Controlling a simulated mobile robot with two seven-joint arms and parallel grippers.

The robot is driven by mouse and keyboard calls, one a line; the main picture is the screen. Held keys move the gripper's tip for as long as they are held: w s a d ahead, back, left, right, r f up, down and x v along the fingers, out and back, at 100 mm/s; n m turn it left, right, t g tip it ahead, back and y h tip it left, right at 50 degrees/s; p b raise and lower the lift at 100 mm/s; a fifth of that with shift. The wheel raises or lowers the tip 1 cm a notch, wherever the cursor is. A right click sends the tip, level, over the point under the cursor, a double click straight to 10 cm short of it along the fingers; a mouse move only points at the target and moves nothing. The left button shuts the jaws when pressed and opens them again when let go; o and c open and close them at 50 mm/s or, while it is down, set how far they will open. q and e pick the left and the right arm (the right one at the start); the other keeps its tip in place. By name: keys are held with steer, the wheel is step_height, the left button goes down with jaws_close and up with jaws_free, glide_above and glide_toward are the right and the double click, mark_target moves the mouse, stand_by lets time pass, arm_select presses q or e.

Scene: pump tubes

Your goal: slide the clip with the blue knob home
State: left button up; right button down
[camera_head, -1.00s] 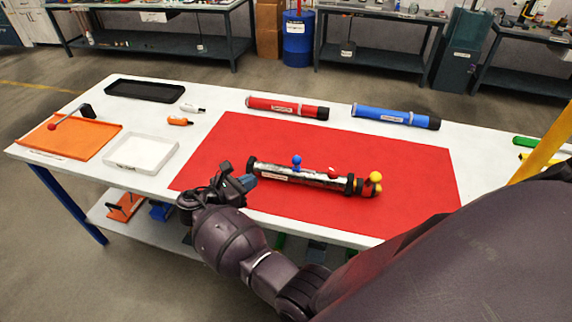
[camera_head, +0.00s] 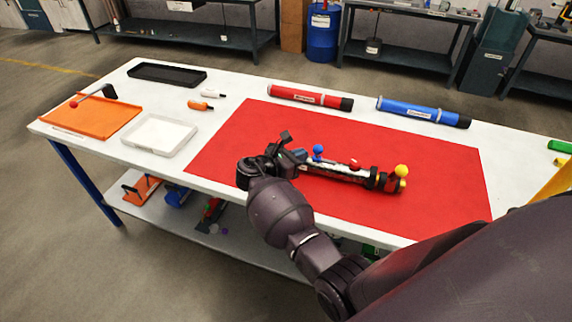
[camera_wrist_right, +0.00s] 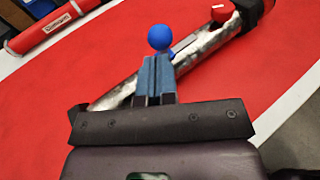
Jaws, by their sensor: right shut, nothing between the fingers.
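The silver pump tube (camera_head: 340,171) lies on the red mat, with black bands near its right end. The blue knob (camera_head: 318,149) stands up from the tube; its clip is too small to make out. In the right wrist view the blue knob (camera_wrist_right: 160,37) is just beyond my fingertips, over the tube (camera_wrist_right: 210,45). My right gripper (camera_head: 300,156) is shut and empty, its blue-grey fingertips (camera_wrist_right: 157,64) right beside the knob on its left in the head view. I cannot tell whether they touch. The gripper hides the tube's left end. My left gripper is not in view.
A red knob (camera_head: 355,163) and a yellow knob (camera_head: 401,170) stand farther right on the tube. A red tube (camera_head: 310,97) and a blue tube (camera_head: 424,111) lie behind the mat (camera_head: 450,190). White, black and orange trays are at the left. The mat's right part is clear.

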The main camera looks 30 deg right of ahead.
mark_target(316, 150)
steer(key=shift+b+x, duration=0.5)
steer(key=shift+x, duration=0.95)
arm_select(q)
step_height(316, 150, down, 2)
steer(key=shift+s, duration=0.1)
arm_select(e)
steer(key=shift+s+d+r+p, duration=0.2)
steer(key=shift+s+d+p, duration=0.05)
steer(key=shift+p, duration=0.2)
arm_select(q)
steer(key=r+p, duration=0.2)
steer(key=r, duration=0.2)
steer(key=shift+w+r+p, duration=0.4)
arm_select(e)
steer(key=s+d, duration=0.2)
steer(key=s, duration=0.1)
steer(key=shift+d+f, duration=0.2)
steer(key=shift+d, duration=0.05)
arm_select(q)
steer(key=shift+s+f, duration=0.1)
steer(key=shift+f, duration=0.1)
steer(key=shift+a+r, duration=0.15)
